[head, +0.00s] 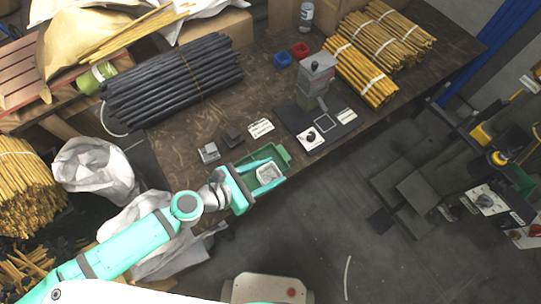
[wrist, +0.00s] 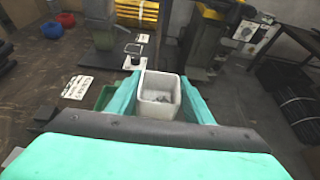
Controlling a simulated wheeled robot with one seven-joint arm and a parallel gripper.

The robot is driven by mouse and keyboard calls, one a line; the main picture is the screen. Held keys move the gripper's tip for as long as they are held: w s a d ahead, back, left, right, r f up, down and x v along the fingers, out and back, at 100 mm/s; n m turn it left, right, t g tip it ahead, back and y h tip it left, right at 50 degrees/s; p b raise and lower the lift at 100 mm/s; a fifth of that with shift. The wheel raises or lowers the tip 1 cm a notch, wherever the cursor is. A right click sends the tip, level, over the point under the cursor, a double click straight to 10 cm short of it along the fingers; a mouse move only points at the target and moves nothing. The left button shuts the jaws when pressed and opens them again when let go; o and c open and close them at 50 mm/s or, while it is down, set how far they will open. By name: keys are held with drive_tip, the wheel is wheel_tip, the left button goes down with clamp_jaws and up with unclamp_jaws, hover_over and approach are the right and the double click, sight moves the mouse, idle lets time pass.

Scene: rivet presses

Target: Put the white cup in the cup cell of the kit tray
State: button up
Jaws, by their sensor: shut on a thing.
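The white cup (head: 267,174) is a small square-mouthed cup with grey bits inside. It sits between the teal fingers of my gripper (head: 264,172), which is shut on it. In the wrist view the cup (wrist: 158,98) is upright between the fingers of my gripper (wrist: 160,100). A green tray (head: 283,152), which looks like the kit tray, shows beyond and around the cup at the table's front edge. In the wrist view the tray (wrist: 105,97) shows left of the cup. The cup's underside and most of the tray's cells are hidden. I cannot tell whether the cup touches the tray.
A grey press (head: 316,78) stands on a dark mat behind the tray. Two small grey blocks (head: 209,152) and a white label (head: 261,127) lie left of it. Red (head: 300,50) and blue (head: 283,59) bins stand further back. Bundled rods fill the back of the table.

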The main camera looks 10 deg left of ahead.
drive_tip(key=w+f, duration=0.4)
drive_tip(key=w, duration=0.1)
drive_tip(key=w+f, duration=0.2)
drive_tip(key=w, duration=0.1)
drive_tip(key=shift+w+a+f, duration=0.25)
drive_tip(key=shift+a+f, duration=0.05)
drive_tip(key=shift+a, duration=0.1)
drive_tip(key=shift+w+f, duration=0.5)
drive_tip(key=shift+f, duration=0.15)
drive_tip(key=shift+w+f, duration=0.1)
drive_tip(key=shift+f, duration=0.25)
drive_tip(key=shift+a+f, duration=0.1)
drive_tip(key=shift+f, duration=1.2)
drive_tip(key=o, duration=1.1)
